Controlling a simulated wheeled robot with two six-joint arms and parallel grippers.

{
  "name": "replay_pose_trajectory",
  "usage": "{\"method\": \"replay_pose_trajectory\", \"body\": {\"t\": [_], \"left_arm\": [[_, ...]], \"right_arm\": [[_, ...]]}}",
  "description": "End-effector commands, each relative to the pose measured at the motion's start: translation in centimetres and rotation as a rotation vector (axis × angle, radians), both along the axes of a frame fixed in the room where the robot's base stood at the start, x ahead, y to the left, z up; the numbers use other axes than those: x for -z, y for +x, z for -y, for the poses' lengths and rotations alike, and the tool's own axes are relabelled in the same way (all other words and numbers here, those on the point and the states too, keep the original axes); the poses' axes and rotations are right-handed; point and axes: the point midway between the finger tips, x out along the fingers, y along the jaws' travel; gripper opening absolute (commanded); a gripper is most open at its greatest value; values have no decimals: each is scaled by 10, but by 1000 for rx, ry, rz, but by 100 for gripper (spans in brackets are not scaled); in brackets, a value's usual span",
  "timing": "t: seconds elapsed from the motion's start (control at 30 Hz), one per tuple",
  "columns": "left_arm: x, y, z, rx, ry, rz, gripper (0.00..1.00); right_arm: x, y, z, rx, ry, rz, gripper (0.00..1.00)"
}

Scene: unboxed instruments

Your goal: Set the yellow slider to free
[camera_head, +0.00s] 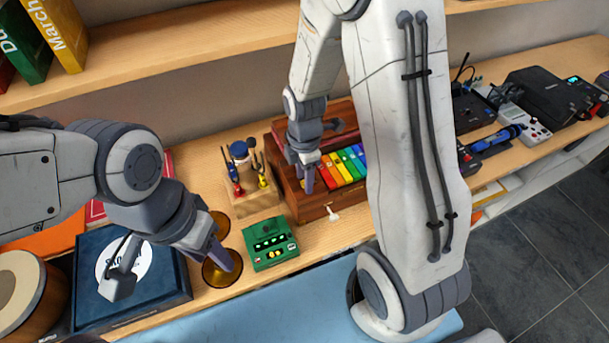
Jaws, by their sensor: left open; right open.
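The green box (270,243) sits on the wooden bench with dark marks and small yellow parts (273,254) on its face. I cannot tell whether one of these is the yellow slider, and no "free" label is readable. A wooden case (311,206) behind it to the right holds a row of coloured bars, including a yellow bar (344,167). My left gripper (213,250) is open, over the brass-coloured discs left of the green box. My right gripper (307,178) is open, at the left end of the coloured bars; its contact with them is unclear.
A dark blue box (172,286) and a drum (38,290) stand left. A wooden tool block (256,204) stands behind the green box. Black devices (545,95) line the bench at right. A shelf (190,45) runs above. My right arm hides part of the bench.

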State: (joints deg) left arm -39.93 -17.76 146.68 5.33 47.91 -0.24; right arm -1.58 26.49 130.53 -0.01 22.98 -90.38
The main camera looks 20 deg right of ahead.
Motion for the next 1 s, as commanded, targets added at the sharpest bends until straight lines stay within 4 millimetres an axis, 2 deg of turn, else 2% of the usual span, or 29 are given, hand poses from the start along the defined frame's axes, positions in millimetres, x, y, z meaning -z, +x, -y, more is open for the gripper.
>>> {"method": "replay_pose_trajectory", "body": {"t": [0.03, 0.07, 0.1, 0.17, 0.2, 1.0], "left_arm": [[0, 0, 0, 0, 0, 0, 50], [0, 0, 0, 0, 0, 0, 50], [0, 0, 0, 0, 0, 0, 50], [0, 0, 0, 0, 0, 0, 50], [0, 0, 0, 0, 0, 0, 50], [0, 0, 0, 0, 0, 0, 50]], "right_arm": [[0, 0, 0, 0, 0, 0, 50], [0, 0, 0, 0, 0, 0, 42], [0, 0, 0, 0, 0, 0, 27], [0, 0, 0, 0, 0, 0, 4], [0, 0, 0, 0, 0, 0, 0], [-1, 0, 0, 0, 0, 1, 0]]}}
